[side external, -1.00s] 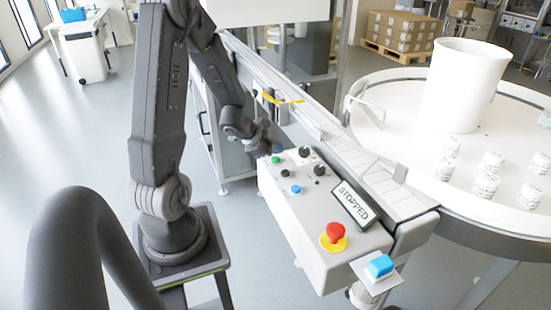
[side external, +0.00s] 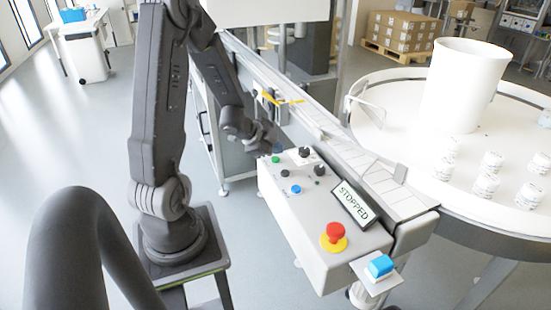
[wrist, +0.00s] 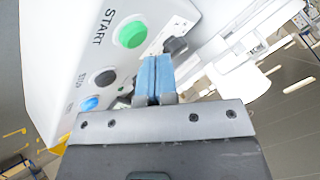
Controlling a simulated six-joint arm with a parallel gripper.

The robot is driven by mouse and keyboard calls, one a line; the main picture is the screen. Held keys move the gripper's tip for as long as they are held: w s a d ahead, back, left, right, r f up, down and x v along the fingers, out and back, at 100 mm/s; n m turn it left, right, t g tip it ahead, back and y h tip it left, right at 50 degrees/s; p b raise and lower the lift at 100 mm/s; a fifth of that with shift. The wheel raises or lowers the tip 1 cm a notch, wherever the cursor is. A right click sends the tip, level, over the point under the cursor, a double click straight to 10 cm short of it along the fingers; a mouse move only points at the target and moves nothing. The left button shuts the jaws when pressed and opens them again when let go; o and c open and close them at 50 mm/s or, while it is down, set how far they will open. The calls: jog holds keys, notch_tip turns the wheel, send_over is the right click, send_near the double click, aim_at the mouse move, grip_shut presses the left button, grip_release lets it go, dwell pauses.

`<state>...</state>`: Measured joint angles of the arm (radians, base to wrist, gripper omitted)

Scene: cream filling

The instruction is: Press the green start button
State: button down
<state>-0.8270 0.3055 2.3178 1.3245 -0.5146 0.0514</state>
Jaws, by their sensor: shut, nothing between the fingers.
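The green start button (side external: 275,160) sits at the far left of the control box's top face. In the wrist view the green button (wrist: 132,34), labelled START, is just ahead and left of my fingertips. My gripper (side external: 278,149) is over the far end of the box, close to the button. In the wrist view its blue fingers (wrist: 155,72) are together with nothing between them. They appear apart from the button, though the exact gap is hard to judge. The sign (side external: 355,203) on the box reads STOPPED.
A black STOP button (wrist: 104,77) and a blue button (wrist: 89,103) lie beside the green one. Black knobs (side external: 305,152) stand close by. A red emergency button (side external: 335,231) is at the box's near end. The conveyor (side external: 372,167) runs along the right.

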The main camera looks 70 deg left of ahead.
aim_at(276, 159)
jog(key=shift+f, duration=0.1)
jog(key=shift+f, duration=0.35)
jog(key=shift+f, duration=0.5)
dwell(0.8)
dwell(0.3)
jog(key=shift+r, duration=0.95)
jog(key=shift+r, duration=2.5)
